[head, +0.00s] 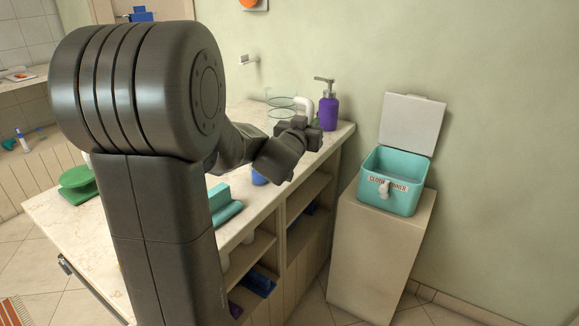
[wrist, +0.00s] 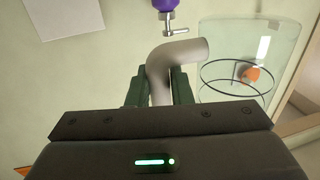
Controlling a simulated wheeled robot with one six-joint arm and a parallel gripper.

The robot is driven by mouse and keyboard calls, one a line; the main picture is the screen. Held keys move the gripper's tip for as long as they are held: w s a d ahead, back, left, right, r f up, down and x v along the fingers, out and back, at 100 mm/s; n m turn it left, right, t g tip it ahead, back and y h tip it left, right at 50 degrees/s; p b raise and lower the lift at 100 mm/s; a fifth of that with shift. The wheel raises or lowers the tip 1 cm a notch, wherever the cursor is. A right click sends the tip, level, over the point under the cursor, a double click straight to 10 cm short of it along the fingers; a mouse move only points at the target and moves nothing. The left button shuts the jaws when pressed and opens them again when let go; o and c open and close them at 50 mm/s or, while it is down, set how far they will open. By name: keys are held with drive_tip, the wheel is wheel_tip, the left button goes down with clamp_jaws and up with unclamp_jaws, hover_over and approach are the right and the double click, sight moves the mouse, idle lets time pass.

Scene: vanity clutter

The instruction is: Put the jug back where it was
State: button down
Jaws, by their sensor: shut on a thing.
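The jug is clear glass with dark rims and a thick pale handle. In the head view its glass body (head: 281,103) is at the far end of the counter, left of the purple pump bottle, partly behind my gripper. My gripper (head: 299,130) is shut on the jug's handle. In the wrist view the handle (wrist: 180,52) rises between the two fingers of my gripper (wrist: 159,92) and bends right toward the glass body (wrist: 225,50). The jug's base is hard to make out, and I cannot tell whether it touches the counter.
The purple pump bottle (head: 328,109) stands close right of the jug. A teal box (head: 391,181) with a raised white lid (head: 411,122) sits on a separate cabinet to the right. Teal (head: 224,205) and green (head: 77,183) items lie on the counter (head: 60,223); its front left is clear.

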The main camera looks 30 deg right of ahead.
wheel_tip(320, 180, down, 9)
drive_tip(key=b, duration=0.3)
drive_tip(key=shift+f, duration=0.15)
drive_tip(key=shift+f, duration=0.15)
drive_tip(key=c, duration=1.3)
unclamp_jaws()
drive_tip(key=p+v, duration=0.1)
drive_tip(key=v, duration=1.1)
